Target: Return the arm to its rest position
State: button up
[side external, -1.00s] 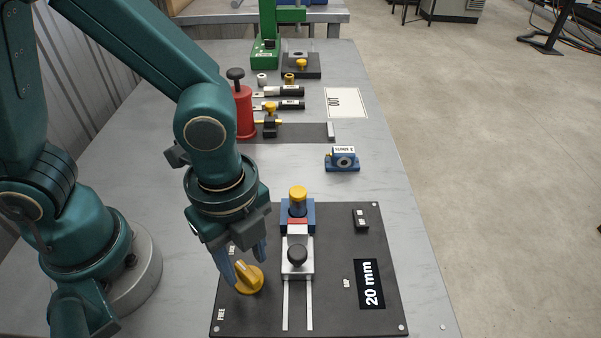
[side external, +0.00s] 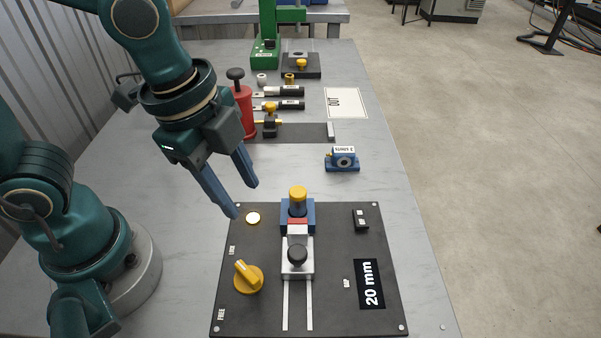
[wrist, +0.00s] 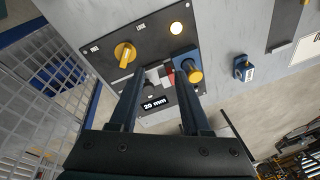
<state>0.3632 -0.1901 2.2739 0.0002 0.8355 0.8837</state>
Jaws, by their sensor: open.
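My gripper (side external: 243,198) is open and empty, raised above the table behind and left of the black fixture plate (side external: 345,305). Its two blue fingers are spread in the wrist view (wrist: 163,102), with the plate below and beyond them. A yellow knob (side external: 248,277) sits on the plate between the labels FREE and LOCK, apart from my fingers. A round lamp (side external: 253,218) near LOCK is glowing. The blue clamp (side external: 311,215) with a yellow top (side external: 298,194) stands at the plate's back, with a silver slide and black ball knob (side external: 297,255) in front.
A small blue block with a bore (side external: 343,162) stands behind the plate. A red cylinder with a black knob (side external: 244,110), black-handled tools (side external: 285,92), a green stand (side external: 268,35) and a white OUT card (side external: 346,102) lie farther back. The table's right strip is clear.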

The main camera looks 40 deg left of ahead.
jog(key=s+a+r+n+t, duration=0.1)
jog(key=a+r+n, duration=0.1)
jog(key=n, duration=0.5)
jog(key=s+a+r+n+t+y, duration=0.1)
jog(key=a+n+t, duration=0.1)
jog(key=a+n, duration=0.3)
jog(key=shift+r+n, duration=0.4)
jog(key=shift+n, duration=0.7)
